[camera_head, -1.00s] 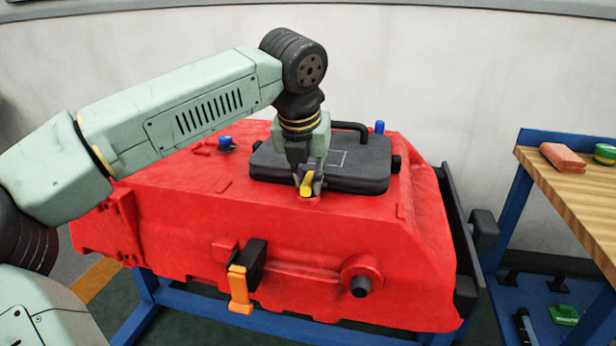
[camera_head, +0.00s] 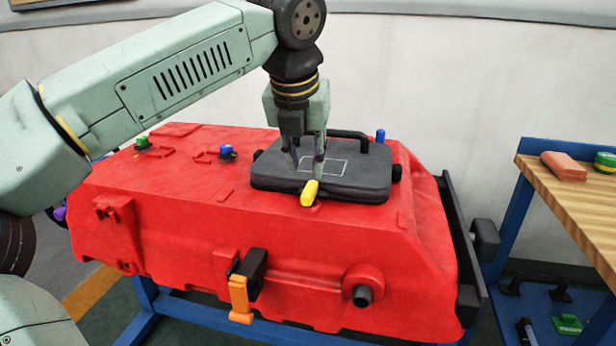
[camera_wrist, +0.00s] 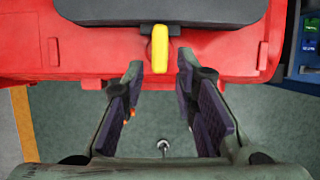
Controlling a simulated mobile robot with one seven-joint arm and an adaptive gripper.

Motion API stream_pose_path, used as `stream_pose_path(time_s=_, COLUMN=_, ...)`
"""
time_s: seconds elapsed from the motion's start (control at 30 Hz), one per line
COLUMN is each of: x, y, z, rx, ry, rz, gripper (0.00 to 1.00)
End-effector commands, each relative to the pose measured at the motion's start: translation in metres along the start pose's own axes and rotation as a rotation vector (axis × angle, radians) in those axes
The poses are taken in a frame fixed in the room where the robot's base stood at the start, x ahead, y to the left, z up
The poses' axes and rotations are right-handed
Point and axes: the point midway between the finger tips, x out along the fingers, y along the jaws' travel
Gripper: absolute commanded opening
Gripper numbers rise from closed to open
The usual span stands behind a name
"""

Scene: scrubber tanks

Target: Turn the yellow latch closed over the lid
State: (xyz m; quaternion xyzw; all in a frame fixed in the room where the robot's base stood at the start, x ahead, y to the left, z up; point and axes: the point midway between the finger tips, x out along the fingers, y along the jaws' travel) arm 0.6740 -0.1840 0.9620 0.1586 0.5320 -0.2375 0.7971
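The yellow latch (camera_head: 310,192) sits at the front edge of the dark grey lid (camera_head: 345,178) on the red tank (camera_head: 200,225). In the head view its upper end leans against the lid's front edge. The wrist view shows the latch (camera_wrist: 160,48) lengthwise, its far end at the lid's edge; how far it overlaps the lid is hard to tell. My gripper (camera_head: 306,170) is above the lid, just above and behind the latch in the head view. In the wrist view its fingers (camera_wrist: 158,85) are spread apart with nothing between them.
An orange latch (camera_head: 240,295) hangs on the tank's front, with a dark round port (camera_head: 362,294) to its right. A black handle (camera_head: 348,137) rises behind the lid. A wooden bench (camera_head: 575,195) stands at the right.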

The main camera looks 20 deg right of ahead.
Motion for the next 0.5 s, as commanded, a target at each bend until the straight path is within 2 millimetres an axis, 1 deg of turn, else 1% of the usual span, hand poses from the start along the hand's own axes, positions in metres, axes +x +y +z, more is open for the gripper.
stream_pose_path(time_s=0.03, x=-0.011, y=0.0, z=0.001, rx=-0.002, ry=-0.002, rz=0.0, gripper=0.27)
stream_pose_path(time_s=0.1, x=-0.023, y=0.0, z=0.001, rx=-0.002, ry=-0.002, rz=0.0, gripper=0.27)
stream_pose_path(time_s=0.2, x=-0.035, y=0.0, z=0.001, rx=-0.001, ry=-0.002, rz=-0.001, gripper=0.27)
stream_pose_path(time_s=0.33, x=-0.044, y=0.0, z=0.0, rx=-0.001, ry=-0.001, rz=-0.001, gripper=0.27)
stream_pose_path(time_s=0.5, x=-0.046, y=0.0, z=0.0, rx=-0.001, ry=0.0, rz=-0.001, gripper=0.27)
